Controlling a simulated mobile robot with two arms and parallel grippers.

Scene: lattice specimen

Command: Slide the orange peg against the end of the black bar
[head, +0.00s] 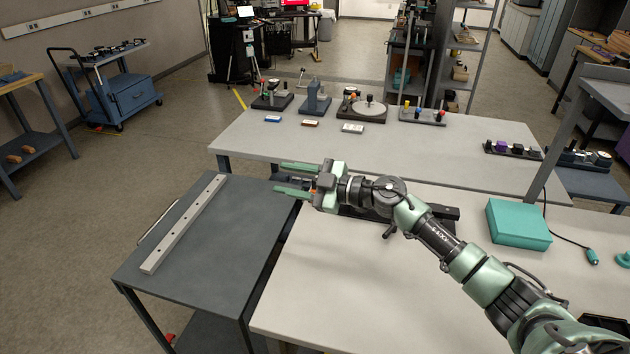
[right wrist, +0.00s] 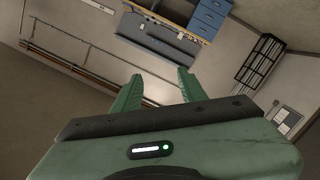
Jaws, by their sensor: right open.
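My right gripper (head: 279,178) is open, its two green fingers pointing left above the gap between the grey cart and the near white table. It also shows in the right wrist view (right wrist: 159,77), with nothing held between the fingertips. A long black bar-like piece (head: 446,212) lies on the near white table behind my right arm, which hides its middle. I cannot make out the orange peg for certain; the arm may hide it. My left gripper is not in view.
A pale bar with holes (head: 185,222) lies on the grey cart (head: 222,262). A teal box (head: 519,224) stands on the near white table (head: 340,290), whose front left part is clear. Several fixtures, one with a round plate (head: 369,110), stand on the far table (head: 255,150).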

